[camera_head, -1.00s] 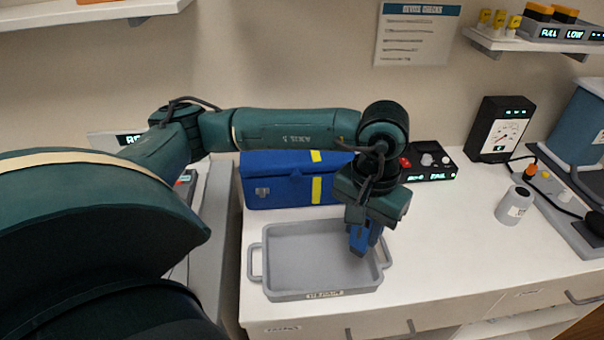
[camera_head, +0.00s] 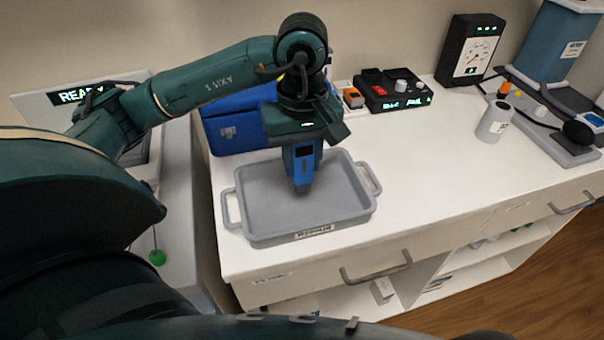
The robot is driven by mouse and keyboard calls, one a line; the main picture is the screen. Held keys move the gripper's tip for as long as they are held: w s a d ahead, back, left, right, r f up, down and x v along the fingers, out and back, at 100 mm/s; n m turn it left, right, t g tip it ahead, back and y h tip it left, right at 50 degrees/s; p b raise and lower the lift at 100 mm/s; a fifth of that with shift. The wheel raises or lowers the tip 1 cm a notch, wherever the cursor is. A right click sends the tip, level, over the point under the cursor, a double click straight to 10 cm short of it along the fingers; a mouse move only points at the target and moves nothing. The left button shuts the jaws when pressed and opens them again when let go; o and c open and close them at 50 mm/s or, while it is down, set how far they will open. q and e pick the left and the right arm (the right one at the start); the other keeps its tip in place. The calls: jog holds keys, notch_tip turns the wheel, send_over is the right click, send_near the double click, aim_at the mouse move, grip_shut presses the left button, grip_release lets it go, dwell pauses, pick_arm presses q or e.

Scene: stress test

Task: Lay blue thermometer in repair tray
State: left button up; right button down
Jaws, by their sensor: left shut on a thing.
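The blue thermometer (camera_head: 301,170) hangs upright in my left gripper (camera_head: 303,152), which is shut on it. It is over the middle of the grey repair tray (camera_head: 262,229), with its lower end close to the tray floor. I cannot tell whether it touches the floor. The tray has a handle at each side and a label on its front wall, and lies on the white counter. My right gripper is not in view.
A blue case (camera_head: 229,132) stands behind the tray, partly hidden by my left arm. A black control box (camera_head: 394,92), a black gauge (camera_head: 470,50) and a grey cylinder (camera_head: 494,122) stand farther right. The counter (camera_head: 440,160) right of the tray is clear.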

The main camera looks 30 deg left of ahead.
aim_at(302, 174)
pick_arm(q)
notch_tip(302, 174, down, 4)
jog(key=shift+r, duration=0.15)
jog(key=o, duration=1)
jog(key=shift+c, duration=0.2)
